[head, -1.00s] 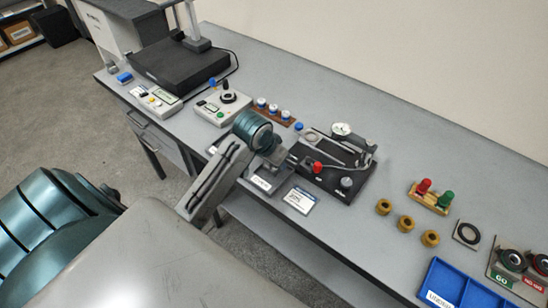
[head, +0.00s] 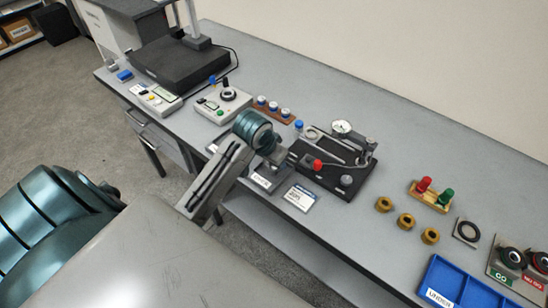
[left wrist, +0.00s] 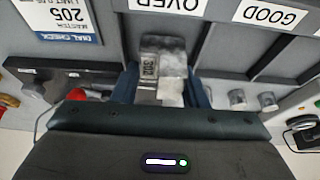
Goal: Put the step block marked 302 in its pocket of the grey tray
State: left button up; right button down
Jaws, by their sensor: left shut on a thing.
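The step block (left wrist: 150,66), silver and stepped with the mark 302 on its face, is between the two blue fingers of my left gripper (left wrist: 162,84) in the left wrist view. The gripper is shut on it. Below it in that view is a grey tray (left wrist: 225,48) with dividers and labels OVER and GOOD. I cannot tell whether the block touches the tray. In the head view my left gripper (head: 272,162) hangs over the bench's front edge area, and my arm hides the block and most of the tray. My right gripper is not in view.
A black gauge stand (head: 335,170) with a dial and red knob stands just right of my gripper. A white card (head: 300,198) lies in front of it. A grey control box (head: 222,106) is behind to the left. Brass rings and a blue tray (head: 455,285) lie farther right.

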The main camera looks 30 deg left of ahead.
pick_arm(q)
jog(key=shift+f, duration=0.35)
jog(key=shift+f, duration=0.3)
dwell(0.4)
